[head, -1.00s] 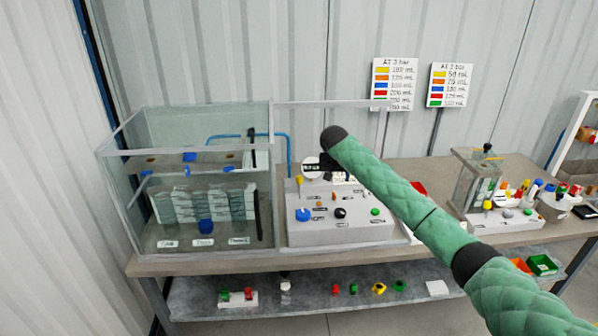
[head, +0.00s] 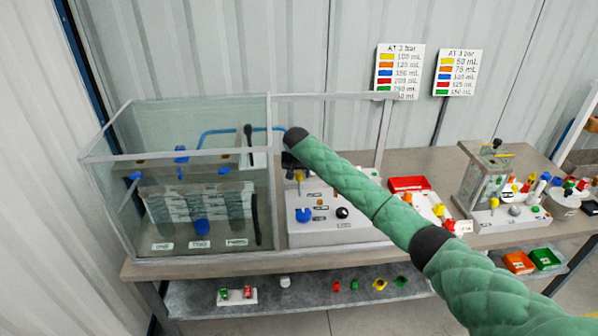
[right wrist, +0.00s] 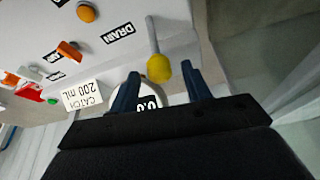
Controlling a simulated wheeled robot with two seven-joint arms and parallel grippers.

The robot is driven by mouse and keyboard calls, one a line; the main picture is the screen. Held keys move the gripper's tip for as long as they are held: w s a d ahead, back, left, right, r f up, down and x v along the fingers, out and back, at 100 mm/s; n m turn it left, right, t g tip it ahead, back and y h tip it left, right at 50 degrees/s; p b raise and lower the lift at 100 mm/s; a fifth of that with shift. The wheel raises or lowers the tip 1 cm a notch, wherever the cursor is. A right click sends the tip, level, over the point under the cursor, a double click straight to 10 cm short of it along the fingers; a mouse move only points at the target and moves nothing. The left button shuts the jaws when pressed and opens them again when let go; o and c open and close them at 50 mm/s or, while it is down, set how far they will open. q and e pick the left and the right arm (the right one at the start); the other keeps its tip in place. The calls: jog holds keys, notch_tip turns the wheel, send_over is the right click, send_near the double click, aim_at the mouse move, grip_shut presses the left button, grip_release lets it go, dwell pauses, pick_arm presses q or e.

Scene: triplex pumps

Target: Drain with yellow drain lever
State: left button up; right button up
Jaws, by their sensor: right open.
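The yellow drain lever (right wrist: 158,67) is a round yellow knob on a thin pale stem near a DRAIN label (right wrist: 118,34) in the right wrist view. In the head view the lever (head: 299,177) stands at the left rear of the white control box (head: 325,232). My right gripper (right wrist: 158,78) is open, with a dark blue finger on each side of the knob in the picture; contact is not visible. In the head view my right gripper (head: 292,163) is small and dark above the lever, partly hidden by my wrist. My left gripper is not in view.
A glass tank (head: 105,215) stands left of the control box. A blue knob (head: 303,215) and a black knob (head: 342,212) are on the box front. A round display reading 0.0 (right wrist: 148,103) lies behind the fingers. A red tray (head: 409,184) is further right.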

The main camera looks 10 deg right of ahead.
jog(key=shift+f, duration=0.35)
jog(key=shift+w+f, duration=0.2)
jog(key=shift+f, duration=0.05)
jog(key=shift+c, duration=0.5)
